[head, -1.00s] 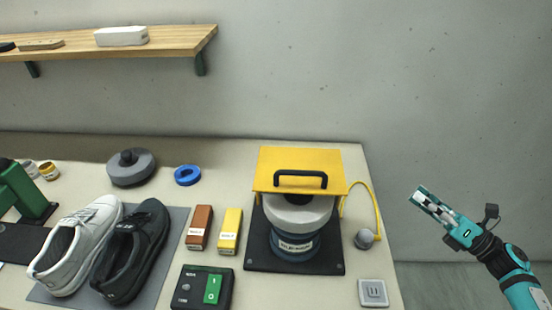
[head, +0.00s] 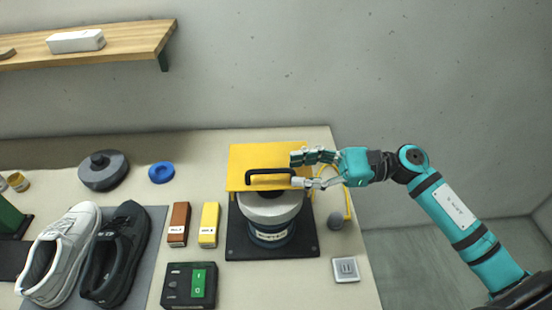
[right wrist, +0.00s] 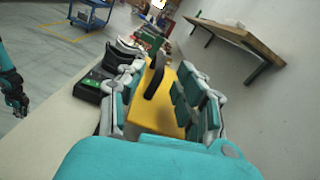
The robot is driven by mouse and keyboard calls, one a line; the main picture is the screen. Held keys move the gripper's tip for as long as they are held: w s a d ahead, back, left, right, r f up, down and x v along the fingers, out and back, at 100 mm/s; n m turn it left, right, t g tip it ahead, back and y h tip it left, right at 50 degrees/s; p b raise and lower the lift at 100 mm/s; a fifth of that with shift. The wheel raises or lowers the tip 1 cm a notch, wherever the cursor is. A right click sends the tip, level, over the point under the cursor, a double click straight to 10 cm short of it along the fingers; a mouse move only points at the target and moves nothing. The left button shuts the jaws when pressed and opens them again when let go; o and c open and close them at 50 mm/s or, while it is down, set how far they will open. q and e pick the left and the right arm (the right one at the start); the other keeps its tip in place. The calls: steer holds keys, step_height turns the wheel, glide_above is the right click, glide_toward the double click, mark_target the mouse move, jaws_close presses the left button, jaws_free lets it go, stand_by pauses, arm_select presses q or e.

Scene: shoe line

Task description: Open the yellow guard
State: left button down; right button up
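The yellow guard (head: 262,158) is a plate with a black bar handle (head: 270,172). It lies over the back of a round grey-topped machine (head: 269,207) on a black base. My right gripper (head: 297,170) is open at the right end of the handle, one finger above and one below its level. In the right wrist view the guard (right wrist: 166,112) and handle (right wrist: 155,78) show between the spread fingers; the gripper does not hold the handle. A teal and dark arm end (right wrist: 12,90), apparently my left one, shows at the left edge there; its fingers are unclear.
A white switch plate (head: 345,269) lies at the right front. A black control box (head: 189,285), small boxes and shoes (head: 114,254) stand left. A wooden shelf (head: 95,45) is on the wall.

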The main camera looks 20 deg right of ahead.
mark_target(286, 171)
steer(key=p+x, duration=0.1)
steer(key=x, duration=0.3)
steer(key=shift+a+r+p, duration=0.15)
steer(key=shift+p, duration=0.15)
steer(key=shift+w+a, duration=0.25)
steer(key=shift+a, duration=0.25)
steer(key=shift+f, duration=0.2)
jaws_close()
